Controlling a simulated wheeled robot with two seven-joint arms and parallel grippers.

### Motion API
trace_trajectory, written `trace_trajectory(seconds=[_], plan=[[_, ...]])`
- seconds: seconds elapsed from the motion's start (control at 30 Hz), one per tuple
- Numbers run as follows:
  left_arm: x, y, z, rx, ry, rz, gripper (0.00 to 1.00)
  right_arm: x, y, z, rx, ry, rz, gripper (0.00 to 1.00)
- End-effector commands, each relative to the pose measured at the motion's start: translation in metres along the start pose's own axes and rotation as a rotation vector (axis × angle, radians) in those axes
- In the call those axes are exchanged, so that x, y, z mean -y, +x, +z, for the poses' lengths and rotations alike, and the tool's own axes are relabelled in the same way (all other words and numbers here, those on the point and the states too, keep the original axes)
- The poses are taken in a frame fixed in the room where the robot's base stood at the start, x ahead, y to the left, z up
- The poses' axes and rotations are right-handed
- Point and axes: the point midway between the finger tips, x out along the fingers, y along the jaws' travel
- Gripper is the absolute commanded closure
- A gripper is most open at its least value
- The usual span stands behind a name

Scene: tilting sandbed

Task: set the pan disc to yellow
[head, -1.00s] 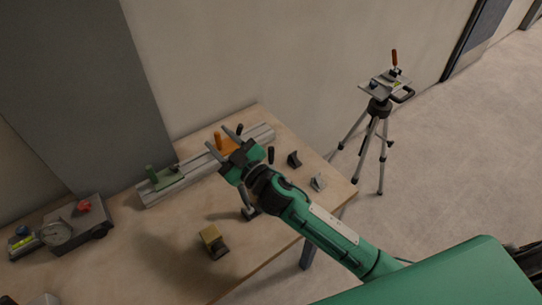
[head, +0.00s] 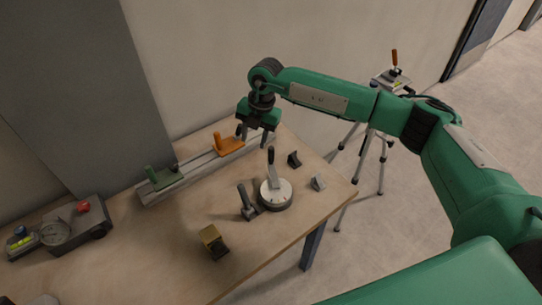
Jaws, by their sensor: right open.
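A round disc (head: 275,194) with a pale top and dark base sits on the table near its right end; I take it for the pan disc. A pale upright piece with a dark handle (head: 271,157) rises from it. Marks on the disc are too small to read, and I see no clear yellow on it. My right gripper (head: 256,138) points down, open, above and behind the disc, near the rail's right end. It looks apart from the disc and handle. My left gripper is not in view.
A rail (head: 206,169) carries an orange block (head: 230,144) and a green block (head: 165,178). A dark lever (head: 246,204) stands left of the disc. A yellow-and-black block (head: 213,241) lies in front. Small wedges (head: 294,159) are at right. A tripod (head: 376,138) stands beyond the table.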

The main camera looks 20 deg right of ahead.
Motion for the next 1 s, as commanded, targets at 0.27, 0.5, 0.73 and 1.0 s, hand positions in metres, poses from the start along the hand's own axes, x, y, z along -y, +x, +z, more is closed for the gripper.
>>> trace_trajectory(seconds=[0.27,0.5,0.73,1.0], plan=[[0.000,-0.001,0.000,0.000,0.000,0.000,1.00,0.031,-0.026,0.044,0.147,0.099,-0.154,0.59],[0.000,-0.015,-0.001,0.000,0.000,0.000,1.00,0.037,0.008,0.048,0.142,0.100,-0.156,0.59],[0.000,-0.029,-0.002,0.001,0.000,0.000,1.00,0.045,0.057,0.054,0.143,0.099,-0.155,0.59],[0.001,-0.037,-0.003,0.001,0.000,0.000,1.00,0.050,0.097,0.060,0.143,0.098,-0.152,0.59]])
